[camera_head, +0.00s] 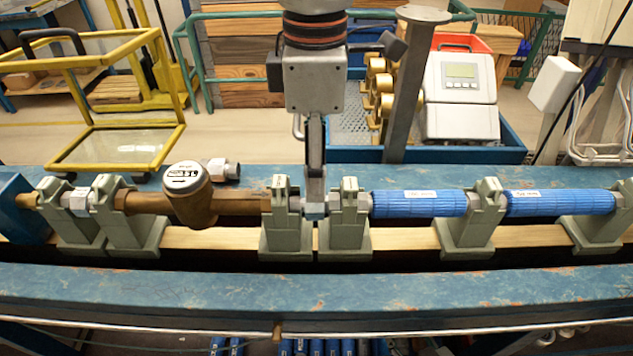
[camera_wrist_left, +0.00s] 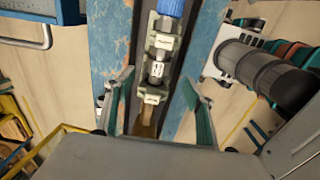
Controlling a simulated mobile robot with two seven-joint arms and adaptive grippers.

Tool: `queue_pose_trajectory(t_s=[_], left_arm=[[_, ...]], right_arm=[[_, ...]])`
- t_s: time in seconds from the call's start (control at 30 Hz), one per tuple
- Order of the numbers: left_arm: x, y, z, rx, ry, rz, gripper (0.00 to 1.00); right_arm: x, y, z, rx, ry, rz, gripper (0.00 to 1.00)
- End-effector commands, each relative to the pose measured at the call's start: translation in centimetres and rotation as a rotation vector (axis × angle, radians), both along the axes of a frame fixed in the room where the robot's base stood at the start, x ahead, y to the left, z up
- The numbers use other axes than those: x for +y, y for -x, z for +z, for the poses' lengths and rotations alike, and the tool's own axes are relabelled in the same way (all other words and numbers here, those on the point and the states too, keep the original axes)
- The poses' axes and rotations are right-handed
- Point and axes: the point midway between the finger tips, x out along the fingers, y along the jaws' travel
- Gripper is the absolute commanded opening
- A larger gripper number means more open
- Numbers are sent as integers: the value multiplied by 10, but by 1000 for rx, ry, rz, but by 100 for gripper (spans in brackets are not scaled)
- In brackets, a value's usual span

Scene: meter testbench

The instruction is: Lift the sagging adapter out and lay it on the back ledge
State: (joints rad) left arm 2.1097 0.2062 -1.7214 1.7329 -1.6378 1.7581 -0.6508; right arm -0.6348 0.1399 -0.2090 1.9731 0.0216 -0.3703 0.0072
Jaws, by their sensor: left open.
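A small grey hex adapter (camera_head: 314,211) sits in the line between two central grey-green supports, a little below the pipe axis. It also shows in the left wrist view (camera_wrist_left: 157,70) between the two supports. My left gripper (camera_head: 313,198) comes down from above at this gap, edge-on in the head view, with its tips right by the adapter. In the left wrist view its two fingers (camera_wrist_left: 160,100) are spread apart on either side of the line; I cannot tell whether they touch anything. The back ledge (camera_head: 262,177) runs behind the line. My right gripper is not in view.
A brass meter (camera_head: 186,192) is left of the gap, and blue cylinders (camera_head: 419,203) are to the right. A loose fitting (camera_head: 222,170) lies on the back ledge behind the meter. A blue tray with a grey device (camera_head: 460,97) stands behind. A yellow frame (camera_head: 125,105) is at back left.

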Motion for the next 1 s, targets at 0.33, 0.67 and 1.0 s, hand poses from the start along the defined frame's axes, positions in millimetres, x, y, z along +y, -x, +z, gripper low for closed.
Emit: queue_pose_trajectory(t_s=[0.33, 0.67, 1.0], left_arm=[[0, -2, -32, 4, -2, -1, 54], [-1, -7, -73, 3, -1, -1, 54], [-1, -7, -75, 1, -1, 0, 26]], right_arm=[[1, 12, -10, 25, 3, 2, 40], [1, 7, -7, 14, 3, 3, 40], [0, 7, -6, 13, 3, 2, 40]])
